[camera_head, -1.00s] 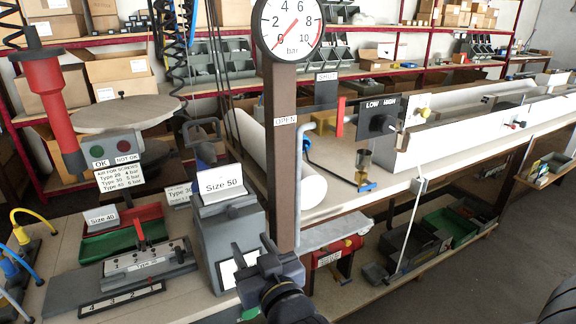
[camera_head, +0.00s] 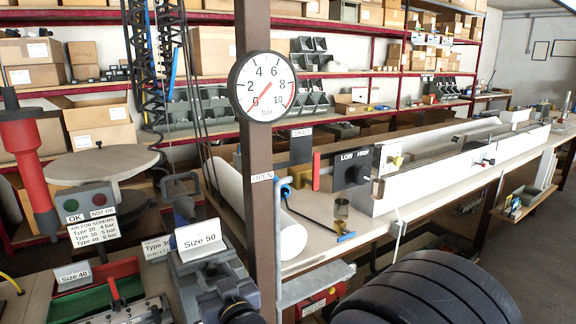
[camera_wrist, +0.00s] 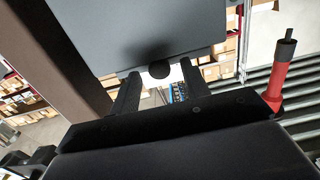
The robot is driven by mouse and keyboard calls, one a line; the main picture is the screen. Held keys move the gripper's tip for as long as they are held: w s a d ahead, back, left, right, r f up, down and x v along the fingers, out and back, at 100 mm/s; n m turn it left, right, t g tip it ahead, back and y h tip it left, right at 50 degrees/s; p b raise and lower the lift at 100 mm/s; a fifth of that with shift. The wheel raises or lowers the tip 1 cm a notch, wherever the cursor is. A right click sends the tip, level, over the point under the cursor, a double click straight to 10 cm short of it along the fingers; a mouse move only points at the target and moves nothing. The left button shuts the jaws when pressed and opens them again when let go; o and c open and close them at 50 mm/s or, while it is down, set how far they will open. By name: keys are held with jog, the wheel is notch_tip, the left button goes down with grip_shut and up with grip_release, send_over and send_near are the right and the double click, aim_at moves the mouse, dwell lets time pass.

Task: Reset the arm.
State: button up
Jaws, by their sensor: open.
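My gripper (camera_head: 222,286) is low in the head view, in front of the grey Size 50 box (camera_head: 196,268). The box's white label (camera_head: 199,237) stands on top of it. In the wrist view my two dark fingers (camera_wrist: 158,86) stand apart with no object held between them. A grey panel with a round dark knob fills the top of that view just beyond the fingers. I cannot tell whether the fingers touch it.
A brown post with a pressure gauge (camera_head: 262,87) rises right beside my gripper. A red hanging tool (camera_head: 30,160) and the OK/NOT OK button box (camera_head: 85,202) are at left. The long workbench (camera_head: 425,190) runs to the right, with loaded shelves behind.

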jog(key=shift+s, duration=0.15)
jog(key=b+v, duration=0.2)
jog(key=v, duration=0.9)
jog(key=p+x, duration=0.3)
jog(key=x, duration=0.9)
jog(key=shift+r, duration=0.15)
jog(key=shift+w+a+p, duration=0.3)
jog(key=shift+w, duration=0.25)
jog(key=shift+d, duration=0.1)
